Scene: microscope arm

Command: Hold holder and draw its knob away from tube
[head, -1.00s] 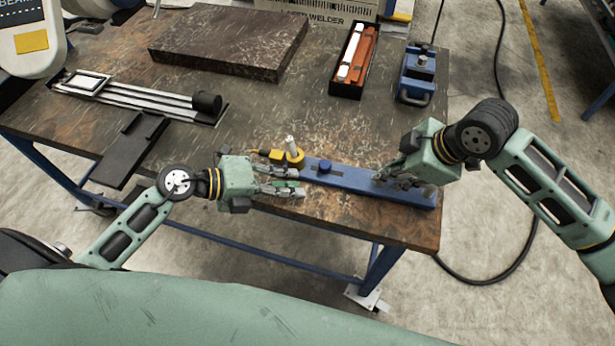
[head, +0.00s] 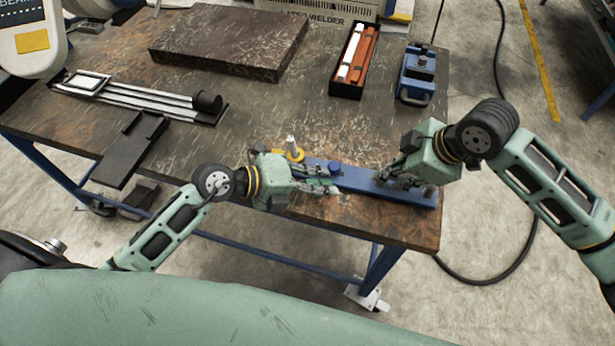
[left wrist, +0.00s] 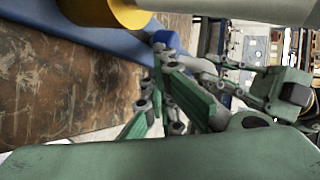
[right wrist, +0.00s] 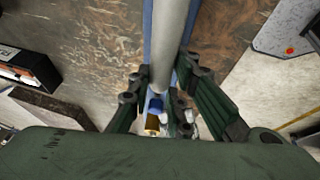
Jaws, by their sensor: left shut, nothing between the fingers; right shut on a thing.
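The holder (head: 362,181) is a long blue bar lying near the table's front edge. My right gripper (head: 384,180) is shut on the holder's right part. My left gripper (head: 337,188) is shut and empty, at the near side of the knob. In the left wrist view its fingertips (left wrist: 160,62) are close to the knob (left wrist: 165,40); I cannot tell whether they touch. A grey rod (right wrist: 170,40) partly hides the holder in the right wrist view.
A dark stone slab (head: 230,40) lies at the back. A black box with red and white pieces (head: 353,60) and a blue device (head: 416,75) stand at the back right. A railed fixture (head: 135,98) and black plate (head: 130,148) lie left. The table middle is clear.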

